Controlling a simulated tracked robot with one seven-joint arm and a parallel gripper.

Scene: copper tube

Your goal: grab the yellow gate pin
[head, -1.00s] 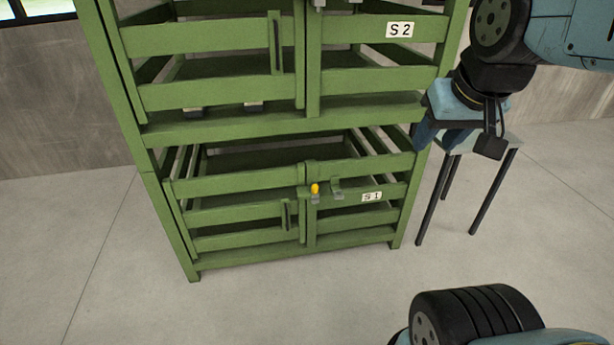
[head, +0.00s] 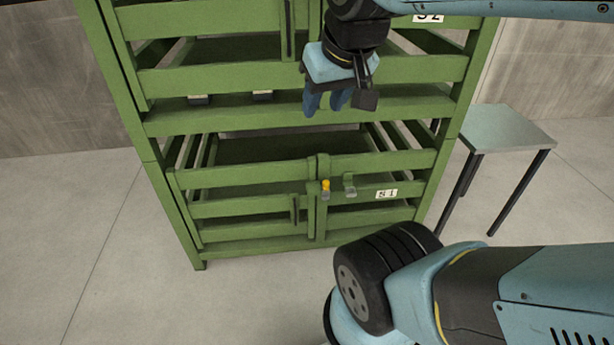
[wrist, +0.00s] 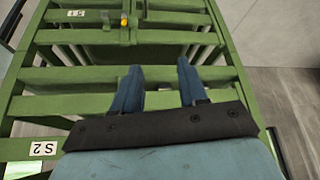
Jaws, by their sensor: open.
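The yellow gate pin (head: 326,186) is a small upright yellow piece at the middle of the lower gate, labelled S1, of the green rack (head: 230,126). Part of the pin sits in a grey bracket on the gate.
A small table (head: 508,128) with a grey top stands right of the rack. The rack's rails and posts lie close around my gripper. The floor at the left is clear.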

